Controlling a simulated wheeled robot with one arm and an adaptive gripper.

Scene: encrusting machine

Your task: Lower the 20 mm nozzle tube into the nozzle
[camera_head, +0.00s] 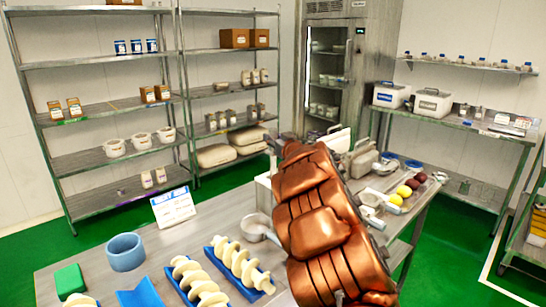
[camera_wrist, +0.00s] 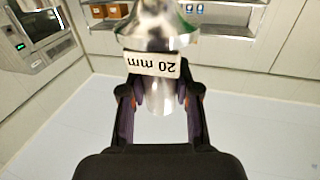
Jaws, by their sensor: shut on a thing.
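The 20 mm nozzle tube (camera_wrist: 160,38) is a shiny metal piece, with a flared upper part and a narrower lower part. It carries a white label (camera_wrist: 153,65) reading "20 mm", upside down in the wrist view. My gripper (camera_wrist: 160,94) is shut on the tube, with one dark finger on each side just below the label. In the head view my copper-coloured arm hides the gripper and the tube. I cannot pick out the nozzle for certain in either view.
The steel table (camera_head: 225,205) holds white augers (camera_head: 240,262) on blue cradles, a blue ring (camera_head: 125,252), a green block (camera_head: 70,281), a sign (camera_head: 173,207) and a metal cup-like part (camera_head: 258,229) beside my arm. Coloured balls (camera_head: 404,191) lie right of my arm. Shelves (camera_head: 110,105) stand behind.

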